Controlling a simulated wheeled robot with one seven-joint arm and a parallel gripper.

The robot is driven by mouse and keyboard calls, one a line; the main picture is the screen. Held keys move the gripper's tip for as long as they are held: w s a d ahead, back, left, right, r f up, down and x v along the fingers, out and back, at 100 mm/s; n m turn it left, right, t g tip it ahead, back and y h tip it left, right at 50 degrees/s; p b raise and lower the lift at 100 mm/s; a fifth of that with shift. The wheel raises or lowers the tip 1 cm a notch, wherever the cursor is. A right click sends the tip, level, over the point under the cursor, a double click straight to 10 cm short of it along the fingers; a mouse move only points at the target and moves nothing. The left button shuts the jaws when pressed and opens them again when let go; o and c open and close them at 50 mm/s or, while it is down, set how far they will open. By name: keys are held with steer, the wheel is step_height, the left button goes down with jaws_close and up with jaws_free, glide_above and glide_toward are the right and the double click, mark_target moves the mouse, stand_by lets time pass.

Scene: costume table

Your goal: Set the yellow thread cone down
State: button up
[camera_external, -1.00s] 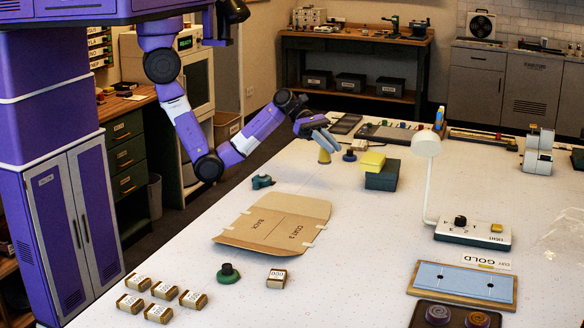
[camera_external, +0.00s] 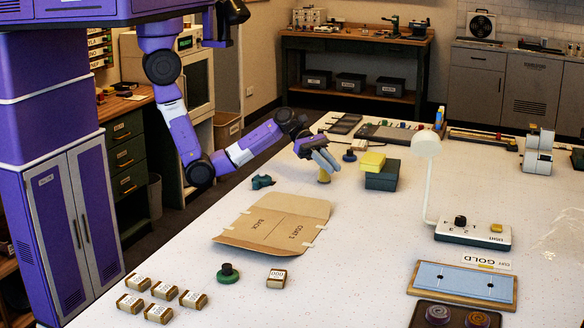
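The fingers hide the cone's top. The gripper appears shut on the cone. At this size I cannot tell whether the cone's base touches the table.
A teal object (camera_external: 262,182) lies to the left. A cardboard pattern folder (camera_external: 275,222) lies in front. Bare table lies between them.

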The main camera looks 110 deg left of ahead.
steer(key=o, duration=0.4)
steer(key=shift+c, duration=0.2)
steer(key=shift+s+a+r, duration=0.1)
steer(key=shift+r, duration=0.1)
steer(key=v, duration=1.1)
steer(key=shift+s+a, duration=0.15)
steer(key=shift+s, duration=0.2)
steer(key=shift+w+r, duration=0.1)
steer(key=shift+r, duration=0.05)
